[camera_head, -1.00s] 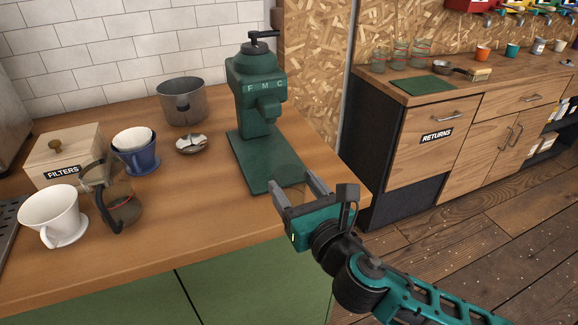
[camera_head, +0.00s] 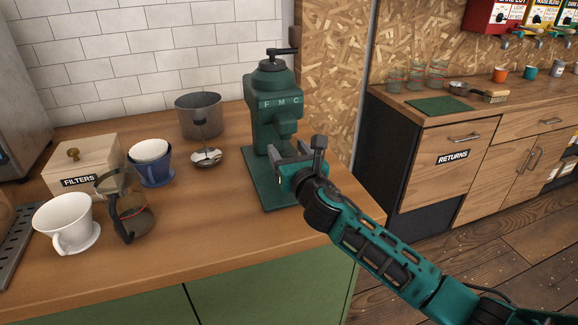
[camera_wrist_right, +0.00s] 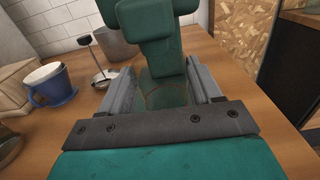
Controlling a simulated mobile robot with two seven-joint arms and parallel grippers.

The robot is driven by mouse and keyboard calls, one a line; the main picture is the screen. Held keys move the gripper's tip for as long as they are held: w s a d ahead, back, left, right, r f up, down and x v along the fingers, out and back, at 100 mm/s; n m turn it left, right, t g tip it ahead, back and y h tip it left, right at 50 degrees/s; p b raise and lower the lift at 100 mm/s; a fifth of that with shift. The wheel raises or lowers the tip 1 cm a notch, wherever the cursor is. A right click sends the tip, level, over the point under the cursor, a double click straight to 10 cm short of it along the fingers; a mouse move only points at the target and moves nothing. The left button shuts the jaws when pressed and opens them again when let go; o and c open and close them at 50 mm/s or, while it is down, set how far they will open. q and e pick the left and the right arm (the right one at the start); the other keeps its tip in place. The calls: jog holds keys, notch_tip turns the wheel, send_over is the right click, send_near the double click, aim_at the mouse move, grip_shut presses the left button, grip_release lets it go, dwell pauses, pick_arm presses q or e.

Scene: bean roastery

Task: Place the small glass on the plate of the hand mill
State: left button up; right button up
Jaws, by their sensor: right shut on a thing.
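The green hand mill (camera_head: 275,112) stands on the wooden counter, its flat green plate (camera_head: 272,193) reaching forward at its foot. My right gripper (camera_head: 289,154) is in front of the mill's body, above the plate. In the right wrist view the small clear glass (camera_wrist_right: 166,97) shows faintly between the two grey fingers of my right gripper (camera_wrist_right: 160,72), which is shut on it. The mill (camera_wrist_right: 158,45) rises straight ahead, beyond the glass. In the head view the glass is hard to make out, and its gap to the plate cannot be told. My left gripper is out of view.
Left of the mill are a metal pot (camera_head: 200,117), a small metal piece (camera_head: 206,157), a blue dripper (camera_head: 152,163), a filters box (camera_head: 84,165), a glass carafe (camera_head: 133,215) and a white dripper (camera_head: 66,222). The front counter (camera_head: 215,230) is clear.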

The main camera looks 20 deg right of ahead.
jog(key=shift+f+b, duration=0.7)
jog(key=shift+f, duration=0.95)
jog(key=shift+f, duration=0.1)
jog(key=o, duration=1.2)
jog(key=shift+f, duration=0.1)
jog(key=shift+s, duration=0.15)
jog(key=s, duration=0.6)
jog(key=s+p, duration=0.1)
jog(key=s, duration=0.4)
jog(key=shift+s+d+r, duration=0.2)
jog(key=shift+s, duration=0.15)
